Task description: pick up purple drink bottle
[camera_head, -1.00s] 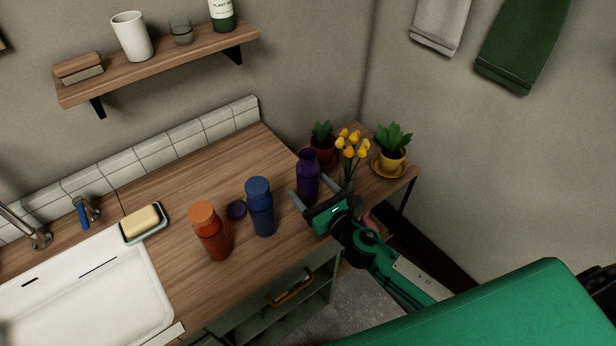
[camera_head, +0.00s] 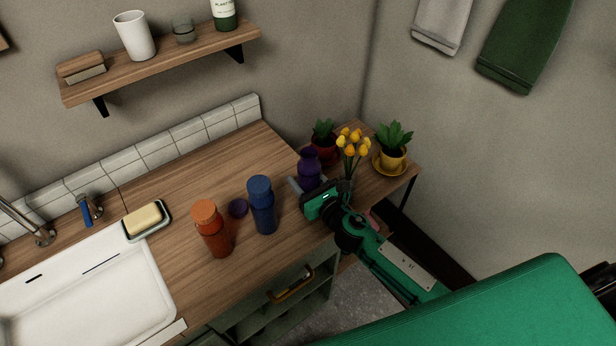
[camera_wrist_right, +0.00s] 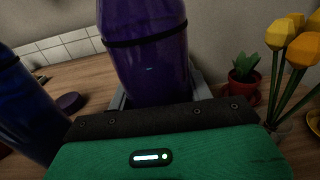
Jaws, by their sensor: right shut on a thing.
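The purple drink bottle (camera_head: 308,166) stands upright near the right end of the wooden counter, with no cap on its neck. My right gripper (camera_head: 311,186) is shut on its lower body, one finger on each side. In the right wrist view the purple bottle (camera_wrist_right: 148,55) fills the space between the fingers, and its top is out of the picture. A purple cap (camera_head: 238,208) lies on the counter to the left. I cannot tell whether the bottle's base still touches the counter, as the gripper hides it. My left gripper is not in view.
A blue bottle (camera_head: 262,206) and an orange bottle (camera_head: 212,229) stand left of the gripper. Yellow tulips (camera_head: 352,146), a red-potted plant (camera_head: 323,145) and a yellow-potted plant (camera_head: 391,150) stand close by on the right. A white sink (camera_head: 95,287) is at the left.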

